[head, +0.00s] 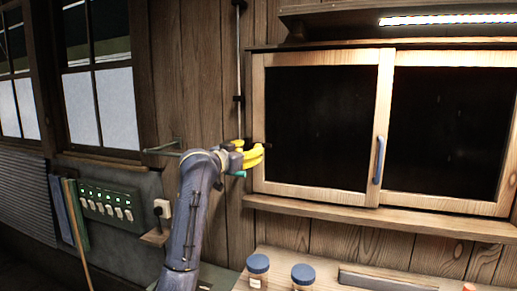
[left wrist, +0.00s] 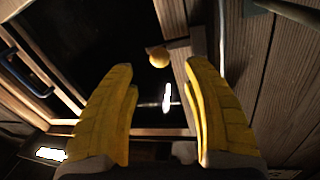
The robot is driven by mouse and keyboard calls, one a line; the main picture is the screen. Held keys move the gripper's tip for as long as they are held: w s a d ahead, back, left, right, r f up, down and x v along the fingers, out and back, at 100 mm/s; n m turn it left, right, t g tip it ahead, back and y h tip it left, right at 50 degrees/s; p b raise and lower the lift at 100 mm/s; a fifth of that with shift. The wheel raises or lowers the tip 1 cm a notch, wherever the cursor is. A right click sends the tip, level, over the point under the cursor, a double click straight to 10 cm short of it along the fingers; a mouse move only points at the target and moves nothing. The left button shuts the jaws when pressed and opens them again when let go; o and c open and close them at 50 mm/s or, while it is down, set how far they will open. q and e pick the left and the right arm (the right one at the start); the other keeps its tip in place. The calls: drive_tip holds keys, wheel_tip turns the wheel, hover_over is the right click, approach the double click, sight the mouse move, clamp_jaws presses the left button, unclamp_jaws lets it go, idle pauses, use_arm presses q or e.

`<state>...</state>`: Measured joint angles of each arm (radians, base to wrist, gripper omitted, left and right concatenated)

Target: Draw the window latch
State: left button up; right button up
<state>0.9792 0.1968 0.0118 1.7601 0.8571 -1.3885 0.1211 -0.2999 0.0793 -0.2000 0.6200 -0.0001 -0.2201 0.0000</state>
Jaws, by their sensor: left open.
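My left gripper (head: 262,153), with yellow fingers, is in the middle of the head view, in front of the wall at the cabinet's left edge. In the left wrist view its two fingers (left wrist: 165,85) are spread apart with nothing held between them. A small orange-yellow round knob (left wrist: 158,57) shows beyond the gap between the fingertips. A thin upright metal rod (head: 238,60) with dark brackets runs down the wall above the gripper. I cannot tell which part is the window latch; the gripper hides the rod's lower end in the head view. My right gripper is not in view.
A wooden cabinet (head: 388,130) with dark panes and a blue handle (head: 379,160) stands right of the gripper. A window (head: 101,105) is at left, above a switch panel (head: 110,204). Blue-lidded jars (head: 258,271) stand on the counter below. A grey bar (head: 162,147) juts out left of the gripper.

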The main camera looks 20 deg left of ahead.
sight(256, 146)
use_arm(q)
drive_tip(key=shift+x, duration=3.25)
drive_tip(key=shift+o, duration=0.2)
clamp_jaws()
